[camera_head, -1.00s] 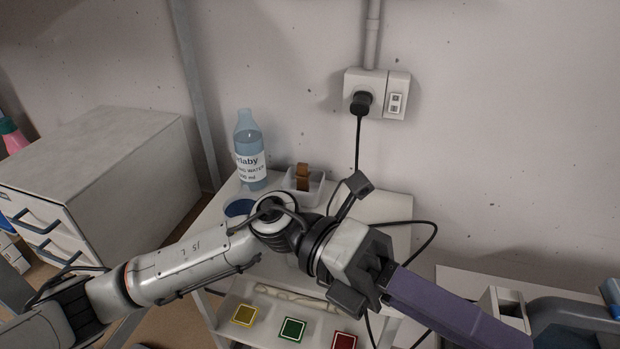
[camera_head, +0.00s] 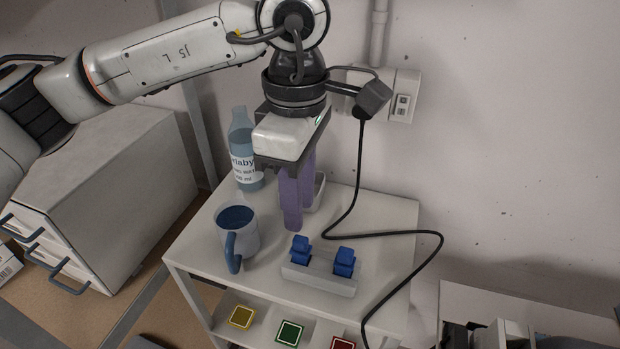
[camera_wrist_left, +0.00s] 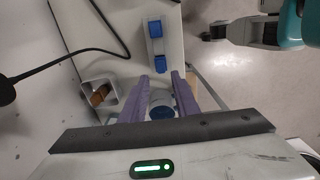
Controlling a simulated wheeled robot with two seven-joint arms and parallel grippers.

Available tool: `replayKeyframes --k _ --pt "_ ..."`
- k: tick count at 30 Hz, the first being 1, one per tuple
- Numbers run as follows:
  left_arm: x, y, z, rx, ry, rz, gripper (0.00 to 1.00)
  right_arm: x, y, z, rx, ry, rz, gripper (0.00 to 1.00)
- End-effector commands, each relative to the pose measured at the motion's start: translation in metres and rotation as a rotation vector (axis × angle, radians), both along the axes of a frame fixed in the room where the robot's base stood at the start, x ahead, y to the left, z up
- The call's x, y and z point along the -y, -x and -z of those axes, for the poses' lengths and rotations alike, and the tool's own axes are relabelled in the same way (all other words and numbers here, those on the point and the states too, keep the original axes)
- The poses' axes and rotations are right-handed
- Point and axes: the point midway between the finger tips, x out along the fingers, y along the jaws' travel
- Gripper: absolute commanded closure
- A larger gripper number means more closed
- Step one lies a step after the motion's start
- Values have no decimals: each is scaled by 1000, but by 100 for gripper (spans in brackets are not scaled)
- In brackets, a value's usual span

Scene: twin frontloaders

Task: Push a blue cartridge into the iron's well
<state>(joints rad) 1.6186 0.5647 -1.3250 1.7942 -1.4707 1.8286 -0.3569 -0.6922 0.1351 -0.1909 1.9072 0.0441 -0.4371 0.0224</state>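Two blue cartridges, one on the left (camera_head: 301,249) and one on the right (camera_head: 344,261), sit in a pale holder (camera_head: 318,279) on the small white table. They also show in the left wrist view, one at the top (camera_wrist_left: 155,29) and one lower (camera_wrist_left: 160,63). My left gripper (camera_head: 298,212) points down behind and left of the holder, with its purple fingers above the tabletop. In the left wrist view its fingers (camera_wrist_left: 160,88) are apart with nothing held between them. I cannot make out the iron or its well for certain.
A mug (camera_head: 238,240) stands left of the holder, and a water bottle (camera_head: 244,150) stands behind it. A black cable (camera_head: 385,235) crosses the table's right side. Coloured tiles (camera_head: 289,333) lie on the shelf below.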

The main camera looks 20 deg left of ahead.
Motion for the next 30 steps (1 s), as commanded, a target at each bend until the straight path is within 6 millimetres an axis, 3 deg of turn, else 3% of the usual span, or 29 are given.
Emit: replayKeyframes --k 3,7,13,22,30 --pt "1 1 1 0 2 1 72 0 -14 -6 29 0 1 55" --pt "1 1 7 -1 2 1 72 0 -13 -3 28 -1 1 55" --pt "0 1 23 -2 2 1 72 0 -2 12 4 1 0 55" --pt "1 2 53 -3 3 2 72 0 -1 29 3 0 0 55" --pt "1 1 81 -1 4 1 72 -1 -1 56 0 4 -4 55"
